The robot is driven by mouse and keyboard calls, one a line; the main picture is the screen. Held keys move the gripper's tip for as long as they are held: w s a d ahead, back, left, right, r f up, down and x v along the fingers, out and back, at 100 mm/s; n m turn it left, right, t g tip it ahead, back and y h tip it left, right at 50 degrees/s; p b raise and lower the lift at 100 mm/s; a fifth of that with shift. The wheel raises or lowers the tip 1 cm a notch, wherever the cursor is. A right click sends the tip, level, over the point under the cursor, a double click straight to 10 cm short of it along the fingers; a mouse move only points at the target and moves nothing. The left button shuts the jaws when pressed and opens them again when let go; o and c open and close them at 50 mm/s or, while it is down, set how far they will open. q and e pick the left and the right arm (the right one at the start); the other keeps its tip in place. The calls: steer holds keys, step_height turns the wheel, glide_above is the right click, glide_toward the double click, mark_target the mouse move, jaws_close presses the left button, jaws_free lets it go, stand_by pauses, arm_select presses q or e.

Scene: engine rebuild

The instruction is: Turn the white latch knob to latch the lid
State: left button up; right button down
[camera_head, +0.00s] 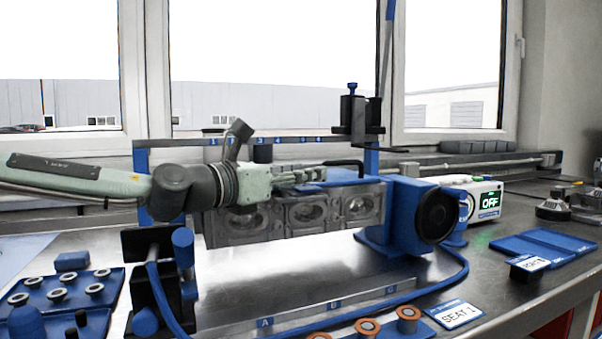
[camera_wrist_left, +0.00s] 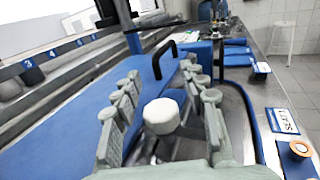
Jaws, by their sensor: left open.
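The white latch knob (camera_wrist_left: 162,115) shows in the left wrist view as a round white cap. My left gripper (camera_wrist_left: 166,92) is open, with one finger on each side of the knob. I cannot tell whether the fingers touch it. The blue lid (camera_wrist_left: 150,72) with a black handle (camera_wrist_left: 165,52) extends beyond the fingertips. In the head view my left gripper (camera_head: 312,176) reaches from the left over the grey engine block (camera_head: 305,213), near the lid (camera_head: 343,174). The knob is hidden there. My right gripper is not in view.
A blue fixture with a black round face (camera_head: 437,214) stands right of the block. A white unit (camera_head: 470,188) reads OFF. A blue tray (camera_head: 60,292) with several rings is at front left. A SEAT 1 card (camera_head: 455,314) and copper-coloured rings (camera_head: 367,326) are at the front.

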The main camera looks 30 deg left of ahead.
arm_select(q)
steer(key=shift+c, duration=0.5)
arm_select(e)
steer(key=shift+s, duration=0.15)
arm_select(q)
jaws_close()
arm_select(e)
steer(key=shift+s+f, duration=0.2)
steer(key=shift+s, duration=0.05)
